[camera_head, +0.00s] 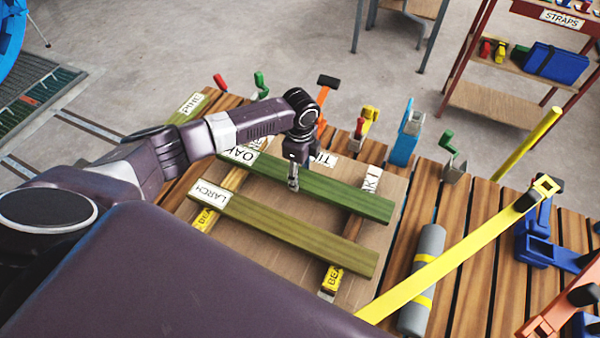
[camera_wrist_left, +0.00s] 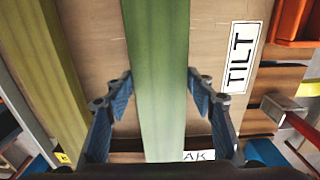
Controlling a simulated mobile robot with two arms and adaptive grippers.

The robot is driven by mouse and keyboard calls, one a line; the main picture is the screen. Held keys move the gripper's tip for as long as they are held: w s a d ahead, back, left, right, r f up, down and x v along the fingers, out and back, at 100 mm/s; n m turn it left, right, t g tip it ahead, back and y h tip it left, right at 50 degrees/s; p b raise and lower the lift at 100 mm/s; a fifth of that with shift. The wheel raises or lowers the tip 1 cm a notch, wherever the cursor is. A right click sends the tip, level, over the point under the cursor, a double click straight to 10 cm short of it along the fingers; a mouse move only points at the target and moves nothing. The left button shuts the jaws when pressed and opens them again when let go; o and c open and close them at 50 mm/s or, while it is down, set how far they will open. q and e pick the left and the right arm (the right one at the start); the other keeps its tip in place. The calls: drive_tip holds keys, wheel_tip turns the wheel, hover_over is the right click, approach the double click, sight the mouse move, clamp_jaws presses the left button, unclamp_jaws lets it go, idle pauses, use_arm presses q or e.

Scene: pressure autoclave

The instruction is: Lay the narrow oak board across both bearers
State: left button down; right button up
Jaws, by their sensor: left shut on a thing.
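The narrow oak board (camera_head: 340,196), green-tinted with an OAK label at its left end, spans over the left bearer (camera_head: 231,180) and the right bearer (camera_head: 354,228). I cannot tell whether it touches them. My left gripper (camera_head: 293,184) points down and is shut on the board near its middle. In the left wrist view the oak board (camera_wrist_left: 158,60) runs between the two fingers (camera_wrist_left: 160,95). The larch board (camera_head: 290,233), labelled LARCH, lies nearer to me across the same bearers, roughly parallel and apart. My right gripper is not in view.
A TILT label (camera_head: 324,159) lies behind the oak board. Clamps and an orange hammer (camera_head: 325,95) line the slatted table's far side. The pine board (camera_head: 186,108) is at the far left.

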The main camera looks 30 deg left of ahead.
sight(300, 176)
use_arm(q)
drive_tip(key=c, duration=1.3)
unclamp_jaws()
drive_tip(key=shift+f, duration=0.2)
drive_tip(key=o, duration=0.4)
drive_tip(key=shift+r, duration=0.15)
drive_tip(key=shift+r, duration=0.25)
wheel_tip(300, 176, up, 12)
drive_tip(key=shift+f+b, duration=0.1)
drive_tip(key=shift+b, duration=0.75)
